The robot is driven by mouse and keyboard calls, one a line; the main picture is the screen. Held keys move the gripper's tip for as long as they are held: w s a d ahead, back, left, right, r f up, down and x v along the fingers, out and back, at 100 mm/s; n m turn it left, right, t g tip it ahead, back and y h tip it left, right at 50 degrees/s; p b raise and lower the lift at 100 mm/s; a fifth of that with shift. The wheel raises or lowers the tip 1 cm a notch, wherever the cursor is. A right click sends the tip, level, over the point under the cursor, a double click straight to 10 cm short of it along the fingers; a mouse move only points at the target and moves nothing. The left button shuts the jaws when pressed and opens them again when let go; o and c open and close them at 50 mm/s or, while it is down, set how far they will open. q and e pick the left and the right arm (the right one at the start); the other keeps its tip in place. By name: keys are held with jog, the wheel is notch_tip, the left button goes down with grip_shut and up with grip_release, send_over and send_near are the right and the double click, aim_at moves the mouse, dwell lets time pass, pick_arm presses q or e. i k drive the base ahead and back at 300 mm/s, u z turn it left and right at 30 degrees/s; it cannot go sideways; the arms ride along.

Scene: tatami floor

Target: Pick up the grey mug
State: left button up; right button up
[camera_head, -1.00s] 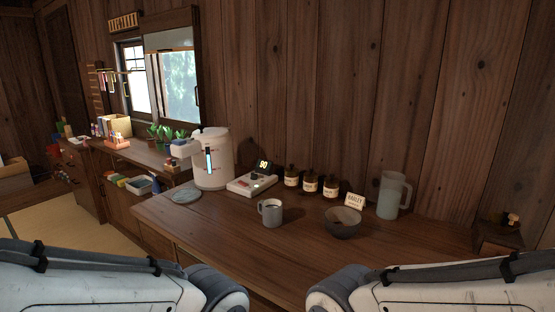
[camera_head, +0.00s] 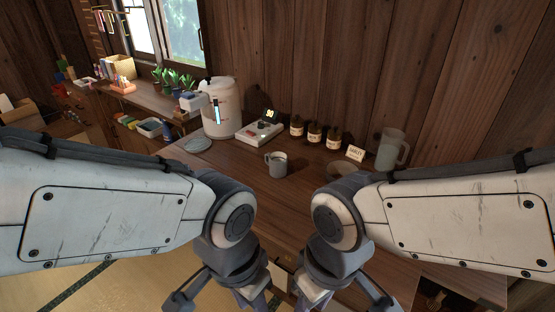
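The grey mug (camera_head: 279,168) stands upright on the wooden counter (camera_head: 240,165), near the middle of the head view. Its handle points left. Both my arms reach in from the sides and bend downward in front of the counter. My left gripper and my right gripper are at the bottom edge of the view, below and nearer than the mug. Only their upper parts show. Their fingertips are cut off or too unclear to read. Neither gripper touches the mug.
A white dispenser (camera_head: 224,108) and a small scale-like device (camera_head: 259,131) stand behind the mug. Several brown bottles (camera_head: 314,133), a label card (camera_head: 356,153), a partly hidden bowl (camera_head: 341,168) and a clear pitcher (camera_head: 391,149) are to the right. A round coaster (camera_head: 198,144) lies left.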

aim_at(275, 164)
jog(key=u, duration=0.9)
jog(key=i, duration=1.7)
jog(key=z, duration=1.45)
